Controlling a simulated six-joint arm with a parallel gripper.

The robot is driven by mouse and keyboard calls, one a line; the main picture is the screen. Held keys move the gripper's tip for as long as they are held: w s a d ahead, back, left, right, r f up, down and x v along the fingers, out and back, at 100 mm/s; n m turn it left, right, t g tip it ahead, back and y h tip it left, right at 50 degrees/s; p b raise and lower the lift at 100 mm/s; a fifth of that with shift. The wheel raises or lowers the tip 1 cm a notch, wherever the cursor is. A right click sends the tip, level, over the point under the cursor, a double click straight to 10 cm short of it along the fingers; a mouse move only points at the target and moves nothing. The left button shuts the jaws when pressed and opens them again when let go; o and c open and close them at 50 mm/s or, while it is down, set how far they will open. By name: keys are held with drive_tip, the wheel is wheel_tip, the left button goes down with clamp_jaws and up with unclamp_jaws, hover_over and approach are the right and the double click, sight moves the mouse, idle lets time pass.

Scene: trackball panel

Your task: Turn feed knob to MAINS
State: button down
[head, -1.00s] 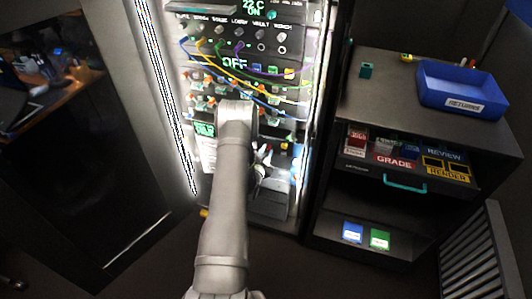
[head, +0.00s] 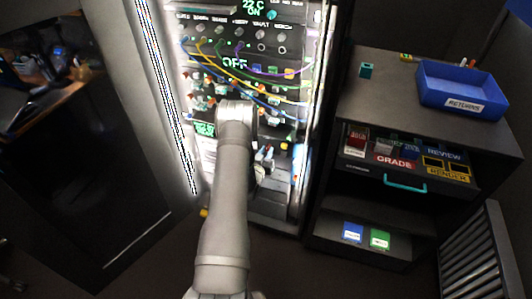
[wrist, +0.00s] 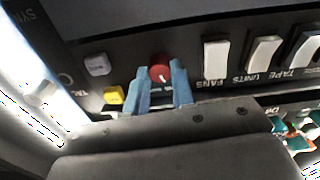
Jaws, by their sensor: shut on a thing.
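A red round knob (wrist: 158,66) with a white pointer line sits on the dark panel in the wrist view. My gripper (wrist: 162,76) has its two blue fingers on either side of the knob and is shut on it. The pointer line runs toward the lower part of the knob's face. The lettering near the knob is covered by the fingers, so I cannot read which position it points to. In the head view my arm covers the knob and the fingers.
White rocker switches (wrist: 216,59) stand right of the knob, close to the finger. A yellow button (wrist: 114,95) and a grey button (wrist: 97,64) are to the left. Colored cables (head: 250,85) hang across the rack above. A blue returns tray (head: 462,88) tops the cabinet at right.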

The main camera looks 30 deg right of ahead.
drive_tip(key=shift+n, duration=0.9)
drive_tip(key=c, duration=1.2)
unclamp_jaws()
drive_tip(key=v, duration=1.7)
drive_tip(key=shift+a, duration=0.2)
drive_tip(key=shift+s+r, duration=0.15)
